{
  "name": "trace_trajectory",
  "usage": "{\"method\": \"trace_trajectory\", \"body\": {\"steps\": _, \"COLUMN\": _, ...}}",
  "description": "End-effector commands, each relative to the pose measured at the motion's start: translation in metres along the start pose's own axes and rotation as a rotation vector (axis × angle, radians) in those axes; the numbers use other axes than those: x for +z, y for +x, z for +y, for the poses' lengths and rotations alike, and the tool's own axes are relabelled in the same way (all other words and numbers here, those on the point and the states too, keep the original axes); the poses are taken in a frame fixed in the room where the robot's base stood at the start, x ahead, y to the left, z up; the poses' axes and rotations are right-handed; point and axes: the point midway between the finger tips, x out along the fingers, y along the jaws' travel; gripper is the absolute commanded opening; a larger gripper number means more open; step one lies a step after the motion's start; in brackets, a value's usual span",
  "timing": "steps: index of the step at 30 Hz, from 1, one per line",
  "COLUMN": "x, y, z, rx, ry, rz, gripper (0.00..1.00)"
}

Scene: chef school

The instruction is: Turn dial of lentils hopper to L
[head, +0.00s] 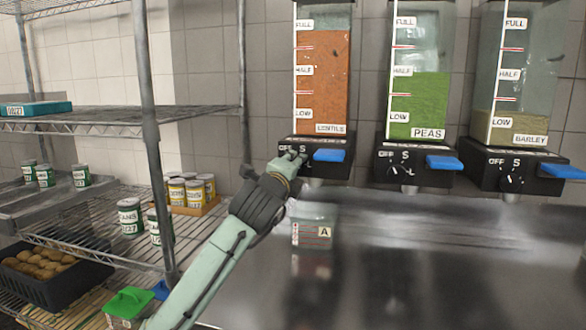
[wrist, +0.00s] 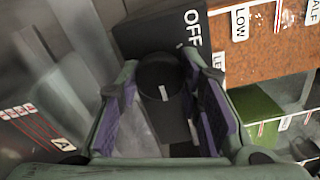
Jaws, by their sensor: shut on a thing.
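The lentils hopper (head: 322,75) stands on the wall at centre, its clear bin filled with orange-red lentils to just below the FULL label. Its black base carries a dial and a blue lever (head: 329,155). My gripper (head: 291,160) is at the left of this base and hides most of the dial and its lettering. In the wrist view the round black dial (wrist: 160,75) with a white mark sits between the purple-padded fingers of my gripper (wrist: 162,68), which are shut on it. The OFF label shows beside it; I cannot tell which setting the mark points at.
Peas (head: 418,105) and barley (head: 518,85) hoppers stand to the right, with their own dials and blue levers. A clear container marked A (head: 312,230) stands on the metal counter (head: 440,260) below the lentils hopper. A wire shelf (head: 95,125) with cans is at left.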

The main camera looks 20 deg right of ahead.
Motion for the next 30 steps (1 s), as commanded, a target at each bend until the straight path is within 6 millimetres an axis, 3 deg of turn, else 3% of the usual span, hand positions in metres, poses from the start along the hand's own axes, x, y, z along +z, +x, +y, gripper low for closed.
{"method": "trace_trajectory", "body": {"steps": 3, "x": 0.000, "y": 0.000, "z": 0.001, "rx": 0.001, "ry": 0.002, "rz": 0.000, "gripper": 0.05}}
{"method": "trace_trajectory", "body": {"steps": 4, "x": -0.001, "y": 0.000, "z": 0.001, "rx": 0.001, "ry": 0.001, "rz": 0.000, "gripper": 0.35}}
{"method": "trace_trajectory", "body": {"steps": 12, "x": 0.000, "y": 0.000, "z": 0.000, "rx": 0.001, "ry": 0.000, "rz": 0.000, "gripper": 0.53}}
{"method": "trace_trajectory", "body": {"steps": 23, "x": 0.000, "y": -0.003, "z": 0.000, "rx": 0.000, "ry": 0.000, "rz": -0.001, "gripper": 0.54}}
{"method": "trace_trajectory", "body": {"steps": 30, "x": 0.001, "y": -0.040, "z": 0.000, "rx": -0.002, "ry": 0.001, "rz": -0.001, "gripper": 0.54}}
